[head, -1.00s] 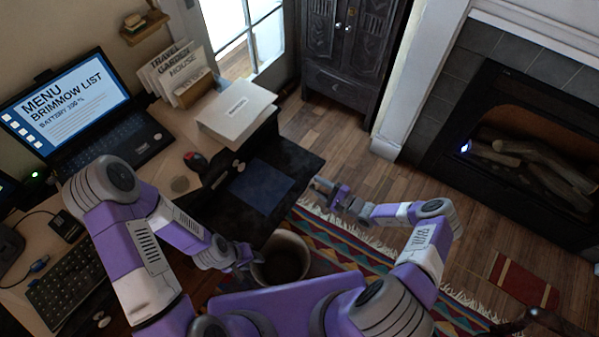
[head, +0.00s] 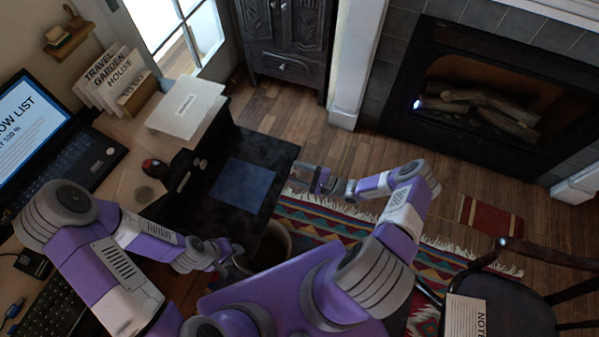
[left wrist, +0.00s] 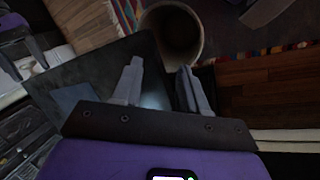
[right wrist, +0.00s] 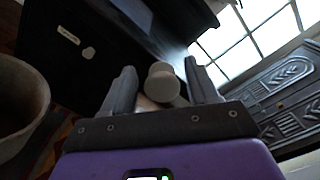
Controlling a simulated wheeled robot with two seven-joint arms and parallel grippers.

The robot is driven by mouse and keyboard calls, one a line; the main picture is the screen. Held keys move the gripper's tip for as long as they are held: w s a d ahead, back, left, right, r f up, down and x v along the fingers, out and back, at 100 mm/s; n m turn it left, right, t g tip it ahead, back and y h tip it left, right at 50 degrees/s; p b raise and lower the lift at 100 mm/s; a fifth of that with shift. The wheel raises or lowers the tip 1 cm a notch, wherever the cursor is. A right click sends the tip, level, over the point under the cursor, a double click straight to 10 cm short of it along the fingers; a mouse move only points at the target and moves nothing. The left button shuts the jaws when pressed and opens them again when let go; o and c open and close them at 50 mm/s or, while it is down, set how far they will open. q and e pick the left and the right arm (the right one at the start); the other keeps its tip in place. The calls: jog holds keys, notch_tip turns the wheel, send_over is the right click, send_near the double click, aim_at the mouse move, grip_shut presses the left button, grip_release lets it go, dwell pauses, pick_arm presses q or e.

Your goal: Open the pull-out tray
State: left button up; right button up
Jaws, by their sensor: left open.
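The pull-out tray (head: 267,148) is a black board with a blue square sheet (head: 243,185) on it, sticking out from the desk. It also shows in the left wrist view (left wrist: 105,62). My right gripper (head: 318,180) is at the tray's outer edge. My left gripper (head: 228,252) is open and empty, near the tray's near side and the bin.
A bin (head: 275,240) stands on the floor, partly hidden by the tray. The desk holds a laptop (head: 30,130) and a white binder (head: 187,107). A dark chair (head: 500,300) is at lower right. A patterned rug (head: 330,225) and open wooden floor lie right of the tray.

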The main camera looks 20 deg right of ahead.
jog(key=shift+d+f, duration=0.1)
jog(key=shift+d, duration=0.05)
jog(key=shift+d, duration=0.1)
jog(key=v, duration=0.7)
jog(key=shift+s+d, duration=0.1)
jog(key=shift+s, duration=0.05)
dwell(0.4)
